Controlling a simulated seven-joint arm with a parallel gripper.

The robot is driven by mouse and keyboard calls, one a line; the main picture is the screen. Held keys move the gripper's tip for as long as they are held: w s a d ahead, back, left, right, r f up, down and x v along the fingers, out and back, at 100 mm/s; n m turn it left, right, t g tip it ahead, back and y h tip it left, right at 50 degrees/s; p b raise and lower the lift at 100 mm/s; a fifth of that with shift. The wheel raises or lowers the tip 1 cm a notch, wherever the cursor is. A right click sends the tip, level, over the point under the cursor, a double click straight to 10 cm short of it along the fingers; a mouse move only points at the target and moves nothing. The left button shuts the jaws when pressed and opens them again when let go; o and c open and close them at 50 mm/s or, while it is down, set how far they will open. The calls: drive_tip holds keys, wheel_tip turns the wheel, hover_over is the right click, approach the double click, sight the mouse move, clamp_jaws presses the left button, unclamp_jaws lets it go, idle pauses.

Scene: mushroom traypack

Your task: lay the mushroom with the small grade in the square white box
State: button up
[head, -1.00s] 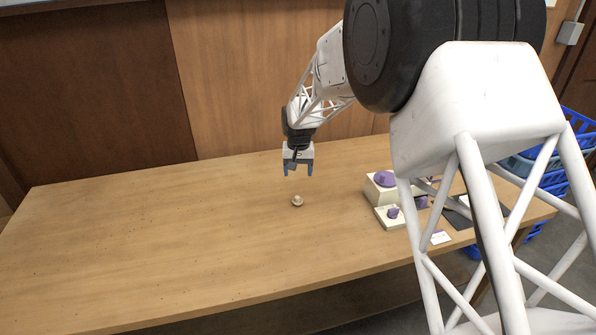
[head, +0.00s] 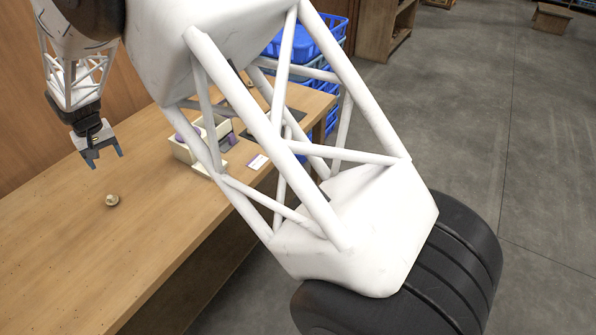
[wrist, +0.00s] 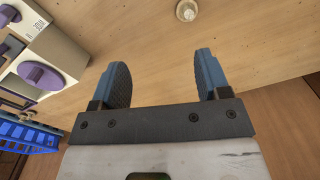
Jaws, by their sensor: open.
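A small pale brown mushroom (head: 112,200) rests alone on the wooden table. It also shows at the top edge of the wrist view (wrist: 187,11). My gripper (head: 103,160) is open and empty above the table, beyond the mushroom in the head view. Its two blue fingers are spread in the wrist view (wrist: 162,65), with nothing between them. White boxes (head: 184,152) stand to the right of the mushroom in the head view, partly hidden by my arm. In the wrist view a white block (wrist: 71,61) carries a purple oval piece. I cannot tell which is the square box.
A small white card (head: 258,162) lies near the table's right end, with a dark flat item behind. Blue crates (head: 316,40) stand beyond that end. The wooden table (head: 100,265) is bare around the mushroom.

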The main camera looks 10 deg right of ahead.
drive_tip(key=s+d+r+m, duration=0.1)
drive_tip(key=s+d+r, duration=0.2)
drive_tip(key=d+r, duration=0.55)
drive_tip(key=s+d+r+m+t, duration=0.1)
drive_tip(key=s+d+r, duration=0.25)
drive_tip(key=d, duration=1.05)
drive_tip(key=s+d+r+m, duration=0.1)
drive_tip(key=s+d+r, duration=0.35)
drive_tip(key=d, duration=0.65)
drive_tip(key=s+d+m, duration=0.1)
drive_tip(key=s+d, duration=1)
drive_tip(key=s, duration=0.2)
drive_tip(key=s+d+m+t, duration=0.1)
drive_tip(key=s+d, duration=1)
drive_tip(key=s, duration=0.3)
drive_tip(key=shift+d+m+t, duration=0.15)
drive_tip(key=shift+m+t, duration=0.15)
drive_tip(key=shift+m, duration=0.1)
drive_tip(key=shift+o, duration=0.4)
drive_tip(key=shift+r, duration=0.1)
